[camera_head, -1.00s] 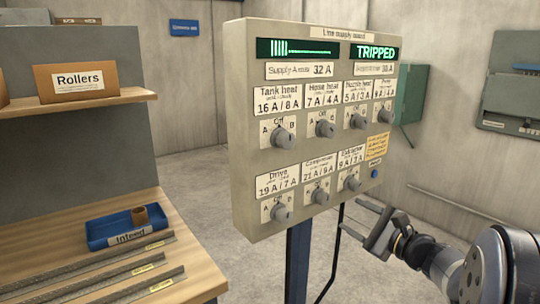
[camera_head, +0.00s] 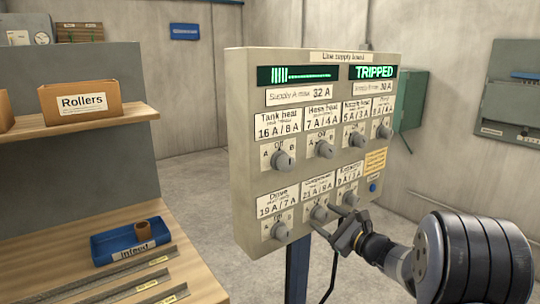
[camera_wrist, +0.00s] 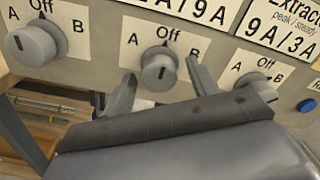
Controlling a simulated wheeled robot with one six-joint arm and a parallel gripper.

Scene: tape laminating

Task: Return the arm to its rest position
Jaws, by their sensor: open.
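My gripper (camera_head: 330,220) is open and empty in front of the lower row of the line supply board (camera_head: 240,150). In the wrist view my gripper (camera_wrist: 160,85) has its two fingers apart, one on each side of the lower middle knob (camera_wrist: 158,68). The fingers sit low in front of that knob; I cannot tell whether they touch it. The knob's mark appears to point up at Off.
The board shows TRIPPED on its right display (camera_head: 374,72). A wooden bench (camera_head: 190,285) at left holds a blue Infeed tray (camera_head: 105,252) and several strips. A Rollers box (camera_head: 80,98) stands on the shelf. Open floor lies behind the board; wall boxes are at right.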

